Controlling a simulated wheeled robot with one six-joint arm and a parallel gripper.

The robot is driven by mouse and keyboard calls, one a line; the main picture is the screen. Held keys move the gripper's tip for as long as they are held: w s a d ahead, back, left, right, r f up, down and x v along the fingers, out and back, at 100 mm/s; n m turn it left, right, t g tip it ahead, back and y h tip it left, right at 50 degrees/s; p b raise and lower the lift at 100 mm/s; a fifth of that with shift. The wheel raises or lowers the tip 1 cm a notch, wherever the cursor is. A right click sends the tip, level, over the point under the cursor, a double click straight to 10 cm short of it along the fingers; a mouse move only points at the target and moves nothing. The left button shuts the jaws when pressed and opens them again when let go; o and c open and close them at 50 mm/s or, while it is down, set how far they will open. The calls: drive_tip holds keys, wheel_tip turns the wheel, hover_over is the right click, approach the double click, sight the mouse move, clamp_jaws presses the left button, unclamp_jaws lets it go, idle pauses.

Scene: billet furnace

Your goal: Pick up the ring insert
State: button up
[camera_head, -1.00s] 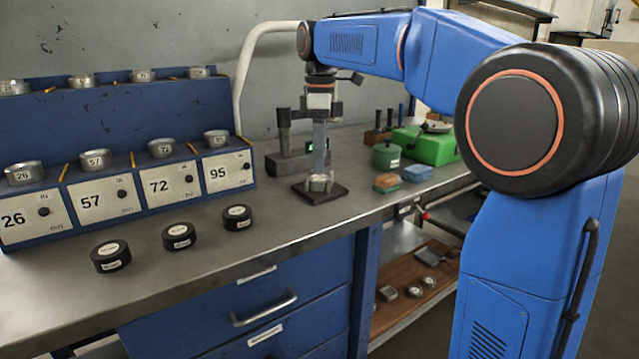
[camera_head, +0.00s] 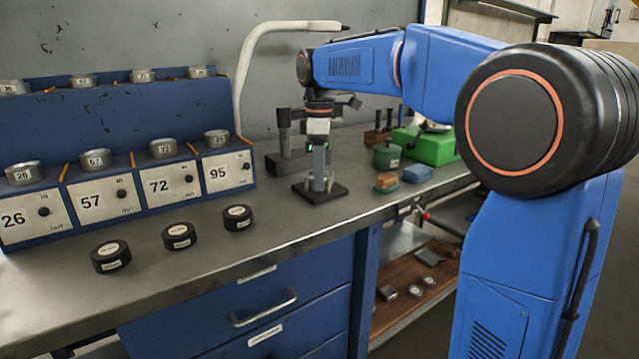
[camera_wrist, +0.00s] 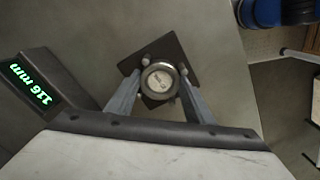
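A round metal ring insert (camera_wrist: 160,80) with a pale labelled centre sits on a dark square plate (camera_wrist: 178,52), among small round posts. In the head view the plate (camera_head: 335,193) lies on the bench, and the ring insert is largely hidden by my fingers. My gripper (camera_head: 320,178) points straight down over the plate. In the wrist view my gripper (camera_wrist: 161,78) has its two fingers apart, one on each side of the ring insert. They are very close to its rim; firm contact does not show.
Metal rings sit on numbered boxes (camera_head: 90,202). Several black pucks (camera_head: 179,236) lie in front. A green canister (camera_head: 386,157), an orange-and-green block (camera_head: 386,183) and a blue block (camera_head: 417,173) stand right.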

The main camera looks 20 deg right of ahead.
drive_tip(key=c, duration=0.5)
drive_tip(key=shift+r, duration=0.1)
